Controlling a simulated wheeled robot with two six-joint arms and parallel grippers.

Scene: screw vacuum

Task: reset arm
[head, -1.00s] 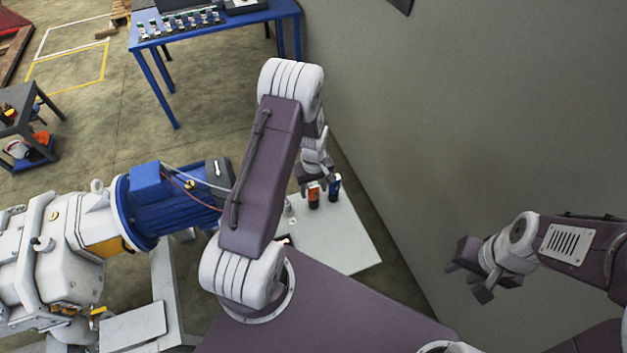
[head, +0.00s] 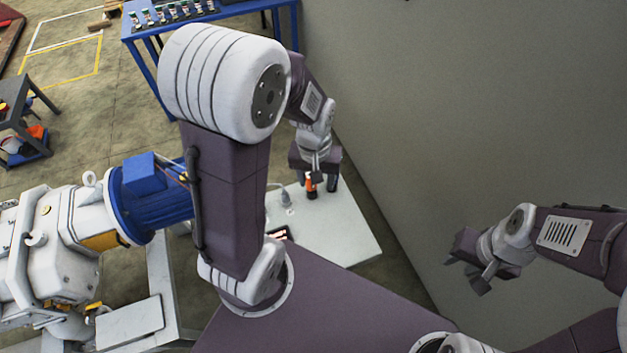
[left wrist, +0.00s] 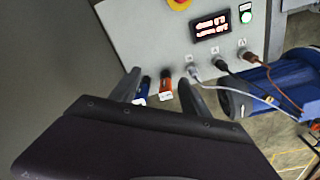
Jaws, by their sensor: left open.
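My left gripper (head: 320,180) is open above the far part of a light grey panel (head: 345,235). Its two dark fingers also show in the left wrist view (left wrist: 157,90). An orange connector (left wrist: 166,83) and a blue connector (left wrist: 142,88) stand on the panel and appear between the fingers there. I cannot tell whether the fingers touch them. The orange connector also shows in the head view (head: 311,190); the blue one is mostly hidden there. My right gripper (head: 471,267) hangs at the right near the grey wall, its fingers apart and empty.
The panel has a lit display (left wrist: 213,25), a red-and-yellow button (left wrist: 178,4) and several cable plugs. A blue motor (head: 150,200) with a white pump body (head: 65,240) stands at the left. A blue table (head: 160,60) is behind. The grey wall (head: 480,110) bounds the right side.

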